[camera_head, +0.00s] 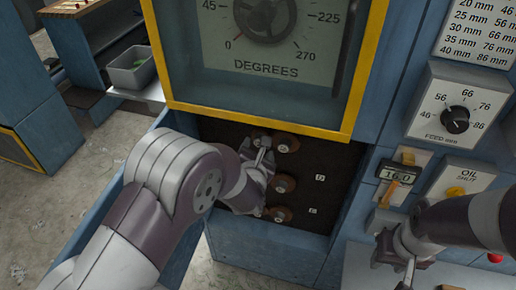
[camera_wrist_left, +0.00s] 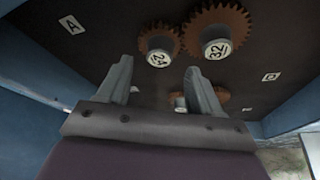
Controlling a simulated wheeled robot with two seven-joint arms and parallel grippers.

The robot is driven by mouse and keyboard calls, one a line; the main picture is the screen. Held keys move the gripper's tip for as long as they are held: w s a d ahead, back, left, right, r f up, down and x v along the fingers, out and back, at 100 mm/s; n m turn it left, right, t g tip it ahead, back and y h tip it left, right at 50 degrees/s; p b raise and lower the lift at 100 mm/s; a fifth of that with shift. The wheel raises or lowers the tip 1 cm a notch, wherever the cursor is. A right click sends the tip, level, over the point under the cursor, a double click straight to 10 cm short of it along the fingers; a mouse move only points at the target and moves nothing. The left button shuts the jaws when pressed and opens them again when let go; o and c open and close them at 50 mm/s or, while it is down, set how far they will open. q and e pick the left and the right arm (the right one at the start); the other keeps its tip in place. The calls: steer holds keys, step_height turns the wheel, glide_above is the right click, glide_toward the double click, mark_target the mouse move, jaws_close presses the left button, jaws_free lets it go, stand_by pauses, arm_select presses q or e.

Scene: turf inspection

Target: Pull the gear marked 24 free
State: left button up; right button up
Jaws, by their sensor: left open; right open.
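The left wrist view shows a small brown gear (camera_wrist_left: 158,45) with a pale hub whose tilted label seems to read 24. A larger gear marked 32 (camera_wrist_left: 216,30) sits close to its right. My left gripper (camera_wrist_left: 158,68) is open and empty; its fingers stand on either side of the small gear's hub in the picture, apparently without touching it. In the head view my left gripper (camera_head: 261,152) is at the upper gears (camera_head: 286,143) in the dark recess; gear labels are unreadable there. My right gripper (camera_head: 405,268) is at the lower right, away from the gears.
More gears sit lower in the recess, one in the middle (camera_head: 284,183) and one below (camera_head: 279,214). A yellow-framed degree dial (camera_head: 265,68) hangs above. A feed knob (camera_head: 455,120) and oil panel (camera_head: 458,182) are at the right. A grey bin (camera_head: 132,68) stands at the left.

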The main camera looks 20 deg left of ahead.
mark_target(257, 133)
arm_select(q)
steer(key=shift+x, duration=1.95)
steer(key=shift+s, duration=0.1)
steer(key=shift+c, duration=1.2)
steer(key=c, duration=0.9)
